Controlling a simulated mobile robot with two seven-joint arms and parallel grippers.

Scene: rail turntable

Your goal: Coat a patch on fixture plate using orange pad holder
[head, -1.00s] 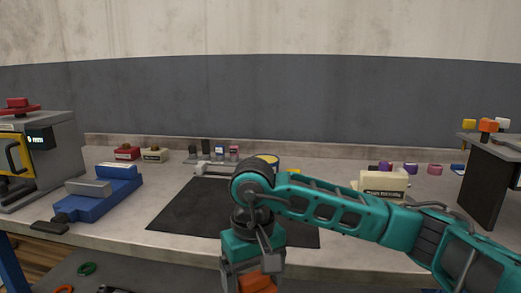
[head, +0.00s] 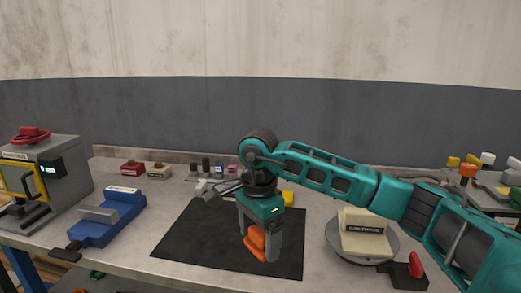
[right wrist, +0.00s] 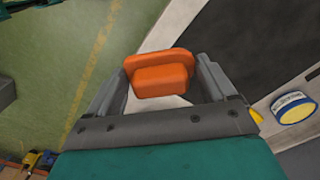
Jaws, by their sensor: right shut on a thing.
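My right gripper (head: 258,250) is shut on the orange pad holder (head: 256,243), over the front part of the black mat in the head view. The right wrist view shows the pad holder (right wrist: 160,74) between the two fingers (right wrist: 160,88), with a pale part just below it. The cream fixture plate (head: 366,246), with a dark label, sits on a round grey turntable (head: 389,252) to the right of the mat. The gripper is left of it and apart from it. My left gripper is not in view.
The black mat (head: 190,240) is mostly clear. A blue vise (head: 110,218) and a grey machine (head: 70,185) stand at left. A red-handled clamp (head: 415,268) is near the turntable. A yellow-and-blue tin (right wrist: 293,108) shows in the right wrist view.

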